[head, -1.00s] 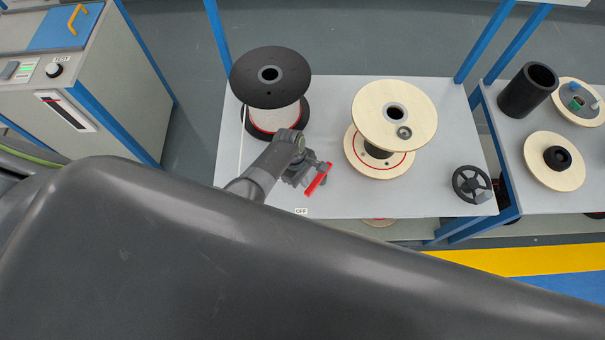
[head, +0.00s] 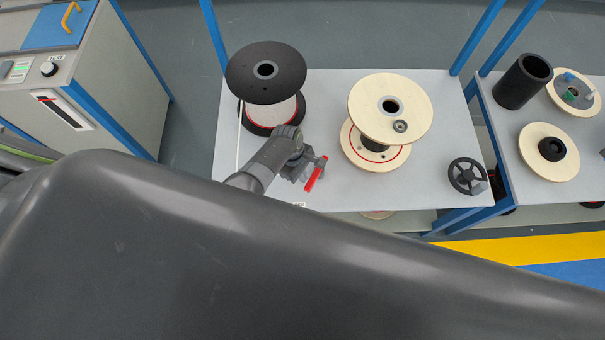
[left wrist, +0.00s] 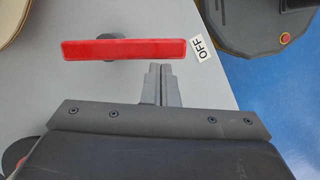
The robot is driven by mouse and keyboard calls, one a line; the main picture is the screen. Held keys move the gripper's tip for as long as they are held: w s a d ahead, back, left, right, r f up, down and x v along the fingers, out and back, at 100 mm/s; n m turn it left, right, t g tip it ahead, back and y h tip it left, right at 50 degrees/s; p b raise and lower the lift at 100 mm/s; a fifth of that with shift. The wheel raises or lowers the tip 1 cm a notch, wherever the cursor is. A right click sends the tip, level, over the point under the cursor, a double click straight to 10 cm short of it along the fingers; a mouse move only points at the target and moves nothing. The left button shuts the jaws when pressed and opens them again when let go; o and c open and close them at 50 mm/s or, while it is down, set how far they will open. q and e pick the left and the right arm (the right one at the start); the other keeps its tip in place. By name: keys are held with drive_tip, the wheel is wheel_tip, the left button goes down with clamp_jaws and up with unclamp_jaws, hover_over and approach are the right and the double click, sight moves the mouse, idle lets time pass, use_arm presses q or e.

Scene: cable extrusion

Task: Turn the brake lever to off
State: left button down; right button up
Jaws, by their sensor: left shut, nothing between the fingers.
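The brake lever (head: 315,175) is a red bar at the front of the grey table, left of the middle. In the left wrist view the red bar (left wrist: 123,49) lies across the upper part, its right end close to the white OFF label (left wrist: 199,48). In the head view the label (head: 299,204) is mostly hidden by my arm. My left gripper (head: 310,169) is beside the lever. Its fingers (left wrist: 160,72) are shut and empty, just below the bar near its label end. I cannot tell whether they touch it. My right gripper is not in view.
A black-topped spool (head: 266,72) stands behind my left arm. A wooden spool (head: 390,108) stands right of the lever. A black handwheel (head: 467,176) is at the table's right front. A grey cabinet (head: 110,100) stands at the left. The table between lever and handwheel is clear.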

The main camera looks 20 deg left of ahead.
use_arm(q)
drive_tip(key=p+v, duration=0.9)
drive_tip(key=shift+a+r, duration=0.2)
drive_tip(key=shift+r, duration=0.2)
